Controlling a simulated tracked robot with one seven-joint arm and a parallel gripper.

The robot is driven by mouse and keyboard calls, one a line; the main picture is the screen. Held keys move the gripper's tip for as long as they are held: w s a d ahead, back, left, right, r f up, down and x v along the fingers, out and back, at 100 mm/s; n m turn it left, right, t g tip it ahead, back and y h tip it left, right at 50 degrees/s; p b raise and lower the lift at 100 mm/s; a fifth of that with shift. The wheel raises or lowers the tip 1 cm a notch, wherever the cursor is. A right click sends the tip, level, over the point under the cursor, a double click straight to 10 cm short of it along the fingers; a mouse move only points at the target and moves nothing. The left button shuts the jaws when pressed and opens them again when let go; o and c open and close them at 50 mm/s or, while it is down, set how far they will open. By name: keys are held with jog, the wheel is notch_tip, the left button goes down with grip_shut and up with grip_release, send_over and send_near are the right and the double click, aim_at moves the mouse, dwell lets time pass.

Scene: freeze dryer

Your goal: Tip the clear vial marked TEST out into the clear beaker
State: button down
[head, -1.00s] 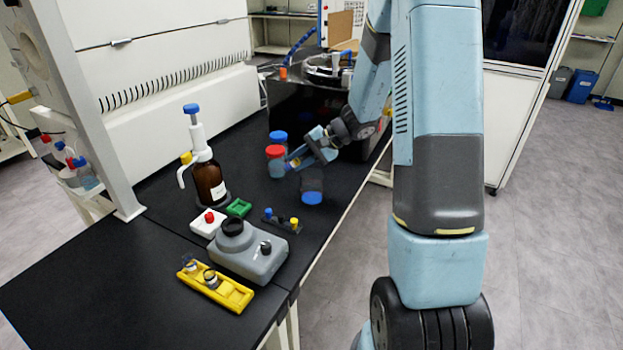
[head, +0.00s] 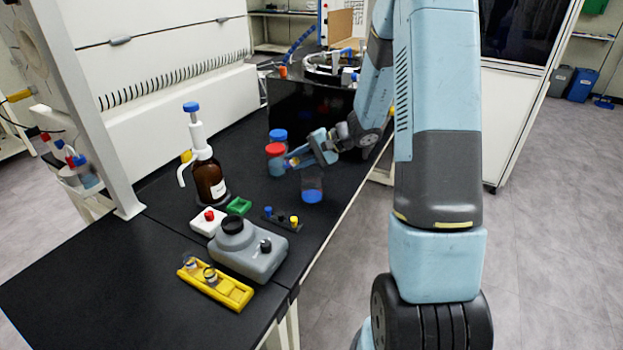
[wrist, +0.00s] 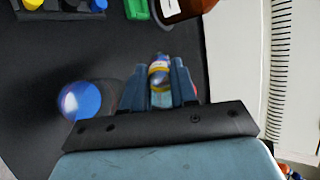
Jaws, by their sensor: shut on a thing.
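My gripper (wrist: 160,80) is shut on a small clear vial (wrist: 160,72) with a pale and yellow band. I cannot read its mark or tell its tilt. In the head view my gripper (head: 291,163) is above the bench, left of and above the clear beaker (head: 312,181). The beaker has blue at its bottom. In the wrist view the beaker (wrist: 80,101) stands left of the gripper, apart from the vial. The vial is hardly visible in the head view.
A red-capped bottle (head: 276,160) and a blue-capped bottle (head: 278,136) stand close to my gripper. Front-left bench is clear.

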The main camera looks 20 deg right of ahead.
jog(key=shift+d+r+t+y+p, duration=0.15)
jog(key=shift+t+y+p, duration=0.25)
jog(key=shift+y, duration=0.7)
dwell(0.4)
jog(key=shift+s+d+y+p, duration=0.25)
jog(key=shift+d+y+p, duration=0.3)
jog(key=shift+y, duration=0.25)
dwell(0.4)
jog(key=shift+d+r+t+y+p, duration=0.1)
jog(key=shift+r+t+y+p, duration=0.35)
jog(key=shift+r+y, duration=0.45)
dwell(0.4)
jog(key=shift+d+t+y+p, duration=0.1)
jog(key=shift+t+y+p, duration=0.2)
jog(key=shift+y, duration=0.2)
dwell(0.6)
jog(key=shift+r, duration=0.1)
jog(key=f+h, duration=0.1)
jog(key=f+g+h, duration=0.1)
jog(key=shift+a+h, duration=0.2)
jog(key=shift+h, duration=0.2)
jog(key=shift+w+a+r+h, duration=0.1)
jog(key=shift+w+a+h, duration=0.05)
jog(key=shift+a+h, duration=0.3)
jog(key=shift+d+g, duration=0.1)
jog(key=shift+g, duration=0.15)
